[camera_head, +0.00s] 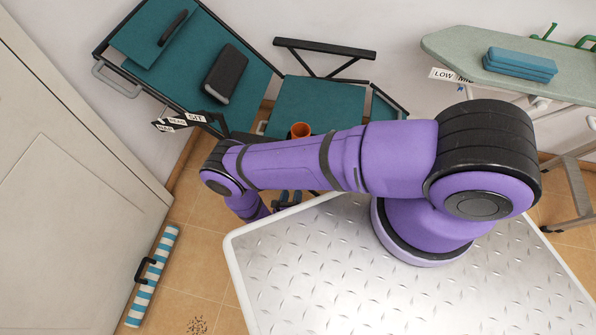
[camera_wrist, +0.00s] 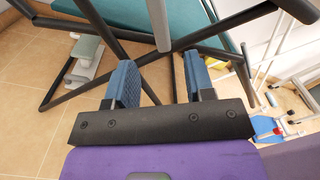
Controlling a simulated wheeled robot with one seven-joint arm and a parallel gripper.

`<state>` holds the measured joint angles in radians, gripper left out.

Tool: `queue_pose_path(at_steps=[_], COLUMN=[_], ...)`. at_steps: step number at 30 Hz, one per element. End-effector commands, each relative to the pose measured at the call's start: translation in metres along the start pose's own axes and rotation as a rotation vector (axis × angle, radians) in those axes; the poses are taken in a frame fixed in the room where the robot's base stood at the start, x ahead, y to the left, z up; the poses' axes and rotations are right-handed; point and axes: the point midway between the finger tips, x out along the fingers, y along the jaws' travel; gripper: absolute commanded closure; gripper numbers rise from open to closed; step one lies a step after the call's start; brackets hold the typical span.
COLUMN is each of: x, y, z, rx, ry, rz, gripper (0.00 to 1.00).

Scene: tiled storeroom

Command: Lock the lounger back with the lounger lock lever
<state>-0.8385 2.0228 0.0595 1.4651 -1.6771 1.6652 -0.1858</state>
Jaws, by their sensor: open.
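The teal lounger with a black frame stands against the wall; its back (camera_head: 245,78) slopes up to the left and its seat (camera_head: 310,100) lies to the right, in the head view. Labels (camera_head: 195,117) reading SIT and others sit by the back's lower left edge. My gripper (camera_wrist: 160,82) is open and empty, with blue finger pads, below black frame tubes of the lounger (camera_wrist: 215,30). A grey bar (camera_wrist: 160,25) hangs ahead between the fingertips, apart from them; I cannot tell whether it is the lock lever. My arm hides part of the lounger in the head view.
An ironing board (camera_head: 450,50) with folded blue cloth (camera_head: 520,65) stands right. A striped roll (camera_head: 152,277) lies by the door (camera_head: 60,200). Floor left of my base is mostly clear.

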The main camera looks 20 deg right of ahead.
Motion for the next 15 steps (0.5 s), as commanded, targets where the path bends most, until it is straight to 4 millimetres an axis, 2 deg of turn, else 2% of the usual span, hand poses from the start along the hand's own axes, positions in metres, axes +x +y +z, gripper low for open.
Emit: queue_pose_path(at_steps=[5, 15], x=[0.022, 0.080], y=[-0.001, -0.001], z=[0.000, 0.000], rx=[0.001, 0.002], ry=[0.001, 0.002], rz=[-0.004, -0.004], gripper=[0.51, 0.51])
